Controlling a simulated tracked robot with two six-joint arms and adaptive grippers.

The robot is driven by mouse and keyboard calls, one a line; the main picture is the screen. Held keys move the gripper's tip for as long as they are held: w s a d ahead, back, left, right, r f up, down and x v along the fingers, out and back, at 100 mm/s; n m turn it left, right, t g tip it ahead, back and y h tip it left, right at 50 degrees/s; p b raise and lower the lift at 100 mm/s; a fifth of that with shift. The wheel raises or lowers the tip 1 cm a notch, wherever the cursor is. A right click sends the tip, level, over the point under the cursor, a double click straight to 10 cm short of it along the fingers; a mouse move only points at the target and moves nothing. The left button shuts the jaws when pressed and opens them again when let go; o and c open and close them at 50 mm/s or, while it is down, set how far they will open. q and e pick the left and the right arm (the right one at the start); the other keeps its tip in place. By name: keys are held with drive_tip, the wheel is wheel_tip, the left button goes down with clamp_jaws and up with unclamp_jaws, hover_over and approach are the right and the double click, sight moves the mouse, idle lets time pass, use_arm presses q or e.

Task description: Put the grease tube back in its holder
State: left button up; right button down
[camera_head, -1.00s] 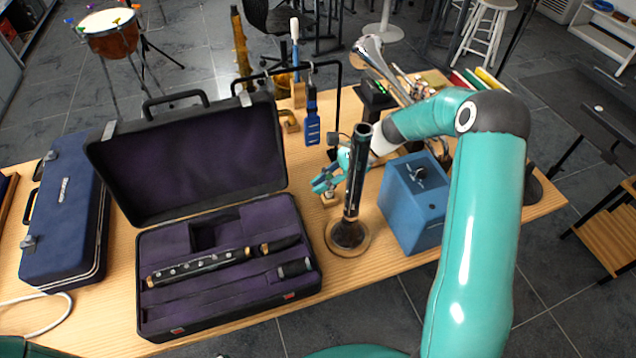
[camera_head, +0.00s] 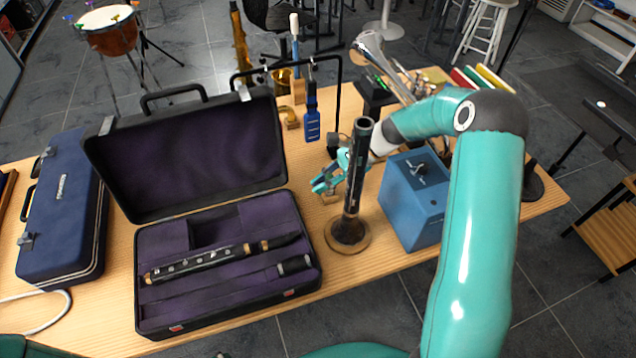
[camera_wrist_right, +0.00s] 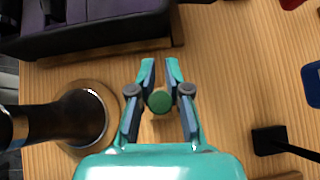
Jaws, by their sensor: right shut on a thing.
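My right gripper (camera_head: 326,184) is low over the table, behind the dark upright instrument joint and left of the blue box. In the right wrist view my right gripper (camera_wrist_right: 160,74) has its fingers on either side of a round green end, which I take as the grease tube (camera_wrist_right: 159,102). The fingers are shut on it. A small wooden block, perhaps the holder (camera_head: 331,199), shows just below the fingers in the head view. Whether the tube stands in it is hidden. My left gripper is not in view.
The dark joint on its round wooden base (camera_head: 348,238) stands close in front of the gripper. The blue box (camera_head: 410,212) is at its right. The open purple-lined case (camera_head: 225,215) is at its left.

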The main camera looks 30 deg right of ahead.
drive_tip(key=c, duration=1)
unclamp_jaws()
drive_tip(key=shift+c, duration=0.2)
drive_tip(key=shift+d, duration=0.1)
